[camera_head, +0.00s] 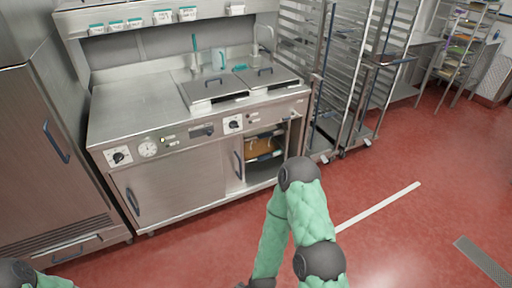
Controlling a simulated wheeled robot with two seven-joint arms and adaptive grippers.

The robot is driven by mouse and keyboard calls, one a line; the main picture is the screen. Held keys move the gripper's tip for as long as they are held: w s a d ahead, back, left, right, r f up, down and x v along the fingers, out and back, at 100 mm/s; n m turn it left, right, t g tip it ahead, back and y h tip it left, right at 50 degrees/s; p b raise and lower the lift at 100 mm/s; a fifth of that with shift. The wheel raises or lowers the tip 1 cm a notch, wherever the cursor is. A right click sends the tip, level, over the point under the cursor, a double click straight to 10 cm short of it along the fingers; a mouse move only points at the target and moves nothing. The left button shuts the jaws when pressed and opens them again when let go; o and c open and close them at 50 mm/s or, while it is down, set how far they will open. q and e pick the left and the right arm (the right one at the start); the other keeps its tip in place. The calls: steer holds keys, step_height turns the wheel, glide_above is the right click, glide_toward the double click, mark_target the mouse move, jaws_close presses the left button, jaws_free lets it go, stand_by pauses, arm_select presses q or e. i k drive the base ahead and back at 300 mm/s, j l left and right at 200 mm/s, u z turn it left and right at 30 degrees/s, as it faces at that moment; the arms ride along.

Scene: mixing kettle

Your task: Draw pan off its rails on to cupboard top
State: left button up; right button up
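A pan with orange-brown contents (259,146) sits inside an open compartment under the counter, below the right part of the steel unit. Its rails are too small and shadowed to make out clearly. The steel cupboard top (138,106) is flat and bare to the left of two lidded wells. My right arm rises from the bottom centre and bends back down, in front of the floor and near the compartment's right side. Its gripper is below the picture edge. Only a bit of my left arm shows in the bottom left corner, and its gripper is out of view.
The compartment door (238,160) stands at the opening's left side. Two lids with handles (213,88) cover the wells. Tall rack trolleys (345,75) stand to the right, and a steel fridge (40,150) stands to the left.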

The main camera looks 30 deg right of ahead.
mark_target(138, 108)
steer(key=i+l+u, duration=0.15)
steer(key=l, duration=0.3)
steer(key=i+l+u, duration=0.1)
steer(key=l, duration=0.4)
steer(key=i+l+u, duration=0.15)
steer(key=l, duration=0.3)
steer(key=l+u, duration=0.1)
steer(key=l, duration=0.4)
steer(key=i+l+u, duration=0.15)
steer(key=l, duration=0.35)
steer(key=i+l+u, duration=0.15)
steer(key=l, duration=0.4)
steer(key=l+u, duration=0.1)
steer(key=l, duration=0.4)
steer(key=i+l+u, duration=0.15)
steer(key=l, duration=0.4)
steer(key=i, duration=0.1)
